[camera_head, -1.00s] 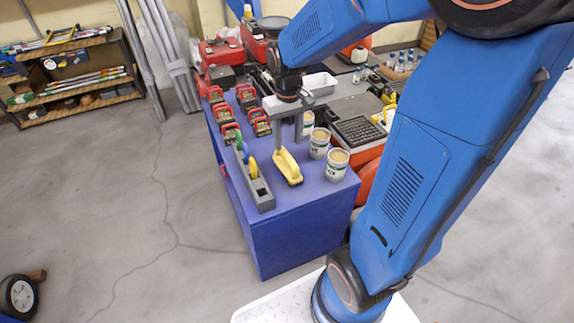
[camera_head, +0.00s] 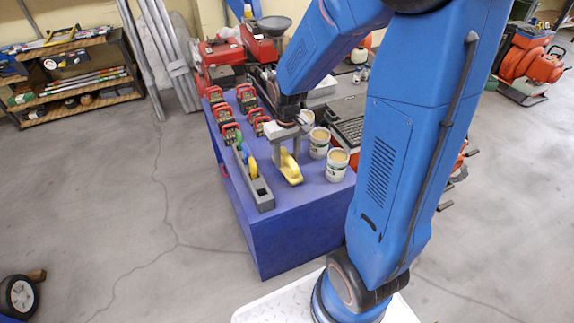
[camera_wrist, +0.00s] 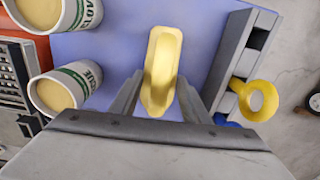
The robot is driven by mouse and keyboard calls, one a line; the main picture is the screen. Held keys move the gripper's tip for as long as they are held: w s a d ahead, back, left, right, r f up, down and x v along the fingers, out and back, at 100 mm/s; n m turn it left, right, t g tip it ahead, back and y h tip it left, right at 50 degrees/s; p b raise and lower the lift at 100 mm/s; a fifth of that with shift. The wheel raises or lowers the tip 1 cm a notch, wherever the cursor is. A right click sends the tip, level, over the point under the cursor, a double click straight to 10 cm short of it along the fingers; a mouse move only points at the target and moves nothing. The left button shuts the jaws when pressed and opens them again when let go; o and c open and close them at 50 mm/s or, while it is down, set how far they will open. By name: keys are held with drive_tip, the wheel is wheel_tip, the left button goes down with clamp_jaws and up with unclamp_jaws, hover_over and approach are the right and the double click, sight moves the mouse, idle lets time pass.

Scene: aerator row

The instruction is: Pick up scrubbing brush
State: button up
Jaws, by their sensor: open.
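The yellow scrubbing brush (camera_head: 291,171) lies on the blue table (camera_head: 300,205), between a grey rack and several cans. In the wrist view the brush (camera_wrist: 161,68) is in the middle, its near end between the fingers. My gripper (camera_head: 285,155) is open and points down over the brush's far part. In the wrist view its two fingers (camera_wrist: 160,98) stand on either side of the brush, with a gap on each side. Whether the fingertips are down at the brush's height is hard to tell. The far end of the brush is partly hidden in the head view.
Cans (camera_head: 338,165) stand close on the right. Several red and black devices (camera_head: 231,133) line the table's left part. The table's front strip is clear.

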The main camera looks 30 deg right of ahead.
clamp_jaws()
drive_tip(key=shift+r, duration=0.1)
wheel_tip(320, 180, up, 10)
drive_tip(key=shift+f, duration=0.1)
idle(0.4)
drive_tip(key=c, duration=0.7)
unclamp_jaws()
drive_tip(key=shift+c, duration=1.6)
